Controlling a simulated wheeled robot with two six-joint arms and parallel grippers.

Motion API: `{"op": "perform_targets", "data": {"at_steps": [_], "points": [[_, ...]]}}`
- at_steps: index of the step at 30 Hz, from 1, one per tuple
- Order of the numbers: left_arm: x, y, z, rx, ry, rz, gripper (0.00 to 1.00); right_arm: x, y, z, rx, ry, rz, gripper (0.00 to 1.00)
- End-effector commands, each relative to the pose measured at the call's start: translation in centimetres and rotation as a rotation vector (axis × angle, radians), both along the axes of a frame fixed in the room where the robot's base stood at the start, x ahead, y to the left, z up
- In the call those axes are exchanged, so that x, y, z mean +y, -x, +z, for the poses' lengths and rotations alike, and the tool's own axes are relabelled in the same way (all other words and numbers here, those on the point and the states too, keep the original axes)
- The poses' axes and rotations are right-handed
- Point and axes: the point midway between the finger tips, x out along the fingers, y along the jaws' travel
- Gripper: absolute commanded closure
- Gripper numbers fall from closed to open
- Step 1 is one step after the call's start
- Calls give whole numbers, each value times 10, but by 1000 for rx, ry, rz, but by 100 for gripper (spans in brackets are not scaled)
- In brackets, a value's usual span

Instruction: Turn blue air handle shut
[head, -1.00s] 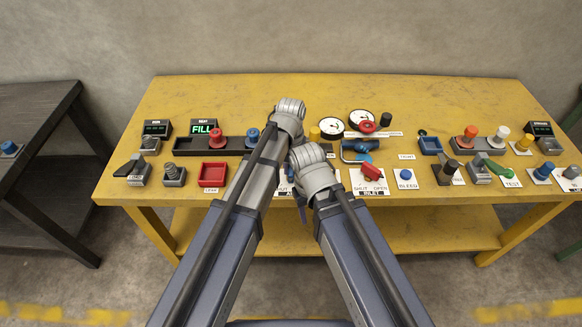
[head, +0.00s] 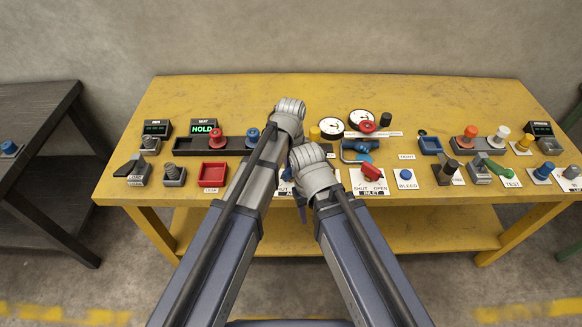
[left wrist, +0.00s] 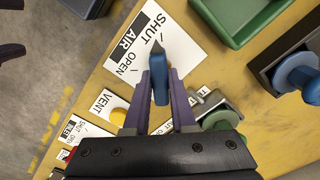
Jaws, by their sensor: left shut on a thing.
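The blue air handle (left wrist: 160,88) shows in the left wrist view, over the white SHUT/AIR/OPEN plate (left wrist: 131,62). Its dark pointed tip is toward the SHUT end of the plate. My left gripper (left wrist: 160,76) is shut on the handle, with a purple finger on each side. In the head view my arms hide that grip and most of the plate (head: 285,188). My right gripper shows only in part, by the table's front edge; its jaws cannot be made out.
The yellow table (head: 235,95) carries several other controls close by: the red INLET handle (head: 371,172), a blue BLEED button (head: 405,174) and a red tray (head: 212,174). The BEAT display (head: 203,128) reads HOLD. A green tray (left wrist: 235,20) lies near the plate.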

Motion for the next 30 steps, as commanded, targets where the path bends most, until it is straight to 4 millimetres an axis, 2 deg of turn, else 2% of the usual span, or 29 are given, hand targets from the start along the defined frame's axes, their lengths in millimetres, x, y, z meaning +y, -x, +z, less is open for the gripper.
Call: {"op": "perform_targets", "data": {"at_steps": [19, 20, 27, 30], "points": [[0, 0, 0, 1, -1, -41, 100, 0, 0, 0, 0, 0, 0, 50], [0, 0, 0, 1, -1, -41, 73, 0, 0, 0, 0, 0, 0, 50], [0, 0, 0, 0, 0, -40, 46, 0, 0, 0, 0, 0, 0, 50], [0, 0, 0, 0, 0, -40, 46, 0, 0, 0, 0, 0, 0, 50]]}}
